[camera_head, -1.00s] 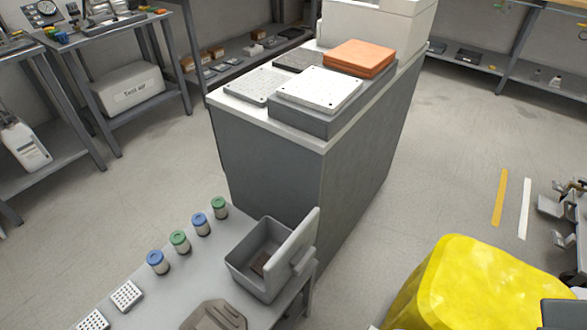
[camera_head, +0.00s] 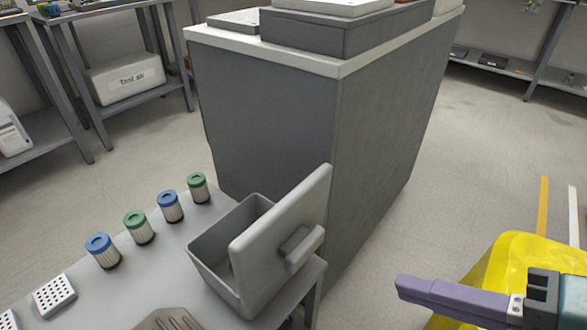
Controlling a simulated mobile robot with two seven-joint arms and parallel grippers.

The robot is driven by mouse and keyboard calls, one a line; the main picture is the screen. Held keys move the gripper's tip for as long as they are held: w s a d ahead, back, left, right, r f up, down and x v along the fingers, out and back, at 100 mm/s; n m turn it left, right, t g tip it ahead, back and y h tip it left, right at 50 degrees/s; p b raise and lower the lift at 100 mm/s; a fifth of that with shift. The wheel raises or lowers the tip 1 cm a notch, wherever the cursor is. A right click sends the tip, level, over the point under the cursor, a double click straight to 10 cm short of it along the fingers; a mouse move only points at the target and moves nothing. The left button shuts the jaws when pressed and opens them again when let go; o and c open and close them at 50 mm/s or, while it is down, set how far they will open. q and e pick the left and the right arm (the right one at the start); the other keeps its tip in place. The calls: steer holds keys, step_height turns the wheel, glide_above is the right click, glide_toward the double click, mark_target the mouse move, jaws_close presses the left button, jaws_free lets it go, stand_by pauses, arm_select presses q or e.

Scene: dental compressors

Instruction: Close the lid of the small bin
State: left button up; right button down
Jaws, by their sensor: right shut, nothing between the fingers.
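The small grey bin (camera_head: 213,258) stands at the right end of the grey table. Its lid (camera_head: 283,240) is open and stands nearly upright along the bin's right side, with a handle block (camera_head: 302,247) on its outer face. My right gripper (camera_head: 402,286) comes in from the lower right, shut and empty. It is to the right of the lid and apart from it.
Several blue- and green-capped filters (camera_head: 140,227) stand in a row left of the bin. A perforated white block (camera_head: 55,295) lies at the table's left. A large grey cabinet (camera_head: 265,130) stands behind. A yellow object (camera_head: 510,262) is at the right.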

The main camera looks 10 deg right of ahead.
mark_target(310, 249)
steer(key=x, duration=0.4)
steer(key=r+b+x, duration=0.1)
steer(key=x, duration=0.4)
steer(key=shift+w+a, duration=0.4)
steer(key=shift+w, duration=0.05)
steer(key=shift+w+a, duration=0.35)
steer(key=shift+w, duration=0.1)
